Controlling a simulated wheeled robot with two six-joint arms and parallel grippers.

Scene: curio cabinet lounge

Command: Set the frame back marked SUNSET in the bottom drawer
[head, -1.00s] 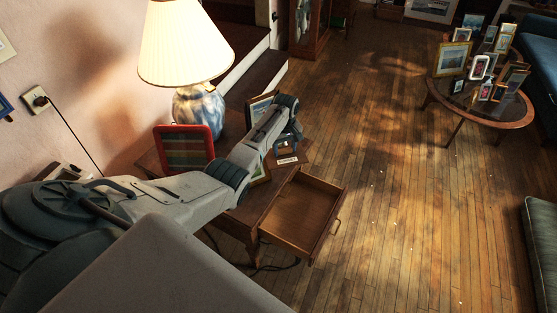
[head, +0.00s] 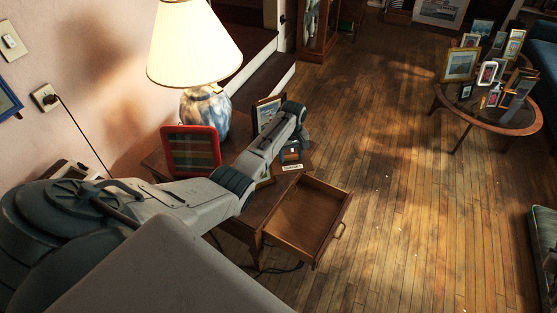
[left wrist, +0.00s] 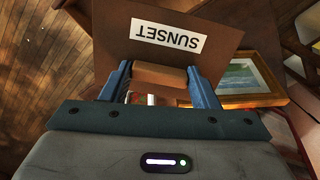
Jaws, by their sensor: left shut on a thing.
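The SUNSET frame back is a brown board (left wrist: 115,45) with a white label, upside down in the left wrist view. My left gripper (left wrist: 160,76) is shut on a light brown block on that board. In the head view my left gripper (head: 291,153) is above the side table's far right part, with the white label (head: 292,167) just below it. The open drawer (head: 303,218) juts from the side table, nearer and below the gripper. Its visible floor is bare. I cannot tell whether other drawers lie above or below it. My right gripper is not in view.
The side table (head: 238,215) bears a lamp (head: 205,112), a red-edged frame (head: 190,151) and a dark frame (head: 268,112). A picture frame (left wrist: 250,82) lies close beside the gripper. The wooden floor (head: 400,200) right of the drawer is open. A round table (head: 487,113) holds several frames.

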